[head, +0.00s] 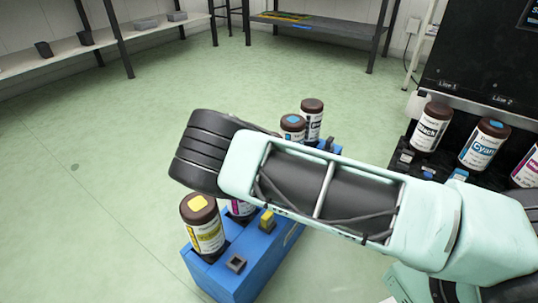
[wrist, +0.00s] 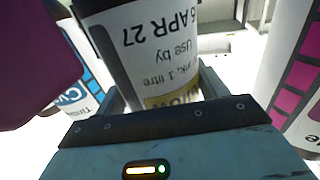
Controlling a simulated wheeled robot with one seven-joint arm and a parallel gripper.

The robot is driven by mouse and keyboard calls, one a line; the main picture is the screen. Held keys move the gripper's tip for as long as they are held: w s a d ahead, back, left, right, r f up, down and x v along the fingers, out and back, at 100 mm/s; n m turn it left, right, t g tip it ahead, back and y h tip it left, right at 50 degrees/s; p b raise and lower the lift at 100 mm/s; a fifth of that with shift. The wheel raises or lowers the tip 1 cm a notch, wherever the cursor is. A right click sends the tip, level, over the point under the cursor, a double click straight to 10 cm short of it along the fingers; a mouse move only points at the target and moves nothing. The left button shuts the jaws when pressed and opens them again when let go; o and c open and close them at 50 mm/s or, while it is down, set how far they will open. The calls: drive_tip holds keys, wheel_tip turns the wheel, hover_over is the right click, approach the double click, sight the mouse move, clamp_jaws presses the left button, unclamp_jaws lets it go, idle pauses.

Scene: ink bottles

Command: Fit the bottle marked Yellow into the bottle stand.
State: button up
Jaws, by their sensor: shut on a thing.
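In the wrist view my gripper (wrist: 160,88) is shut on a dark bottle (wrist: 155,50) with a white label and yellow band. The label is upside down and its colour name is partly cut off by the gripper. The head view hides my gripper behind my arm. There, a brown-capped bottle with yellow marks (head: 205,232) stands at the near end of the blue stand (head: 228,277). I cannot tell whether it is the held bottle. Magenta (head: 241,209), cyan-marked (head: 293,125) and black-marked (head: 312,120) bottles stand further along; my arm covers the middle.
A dark machine (head: 460,78) at the right has bottles marked Black (head: 430,128) and Cyan (head: 482,145) at its front. In the wrist view, cyan (wrist: 75,92) and magenta (wrist: 292,85) labels flank the held bottle closely. Open green floor (head: 90,200) lies left.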

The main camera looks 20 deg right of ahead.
drive_tip(key=shift+f, duration=0.15)
drive_tip(key=o, duration=1.4)
drive_tip(key=shift+s, duration=0.1)
drive_tip(key=p+v, duration=0.7)
drive_tip(key=v, duration=1)
drive_tip(key=shift+p, duration=0.35)
